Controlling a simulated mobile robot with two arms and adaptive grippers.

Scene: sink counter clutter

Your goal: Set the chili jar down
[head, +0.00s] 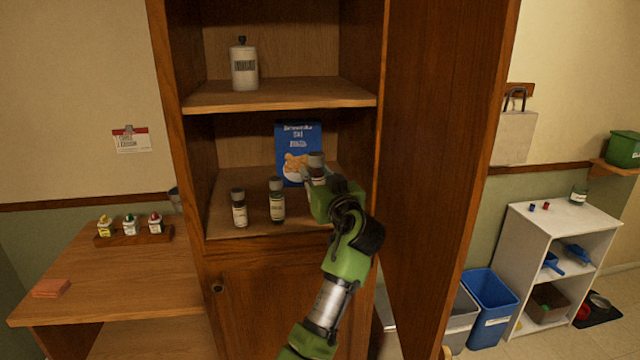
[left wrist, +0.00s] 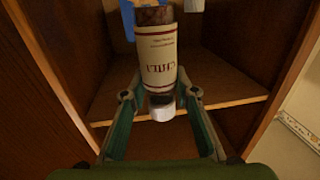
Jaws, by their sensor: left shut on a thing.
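The chili jar (head: 317,169) has a pale cap and a white label over brown contents. My left gripper (head: 318,184) is shut on it at the middle shelf of the wooden cabinet (head: 225,222). In the left wrist view the jar (left wrist: 160,62) sits between the two fingers of the left gripper (left wrist: 160,98), its label lettering upside down in the picture. The gripper hides the jar's lower part in the head view, so I cannot tell whether it touches the shelf. My right gripper is not in view.
A blue box (head: 297,140) stands behind the held jar. A white canister (head: 244,66) is on the upper shelf. The open cabinet door (head: 440,150) bounds the right.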

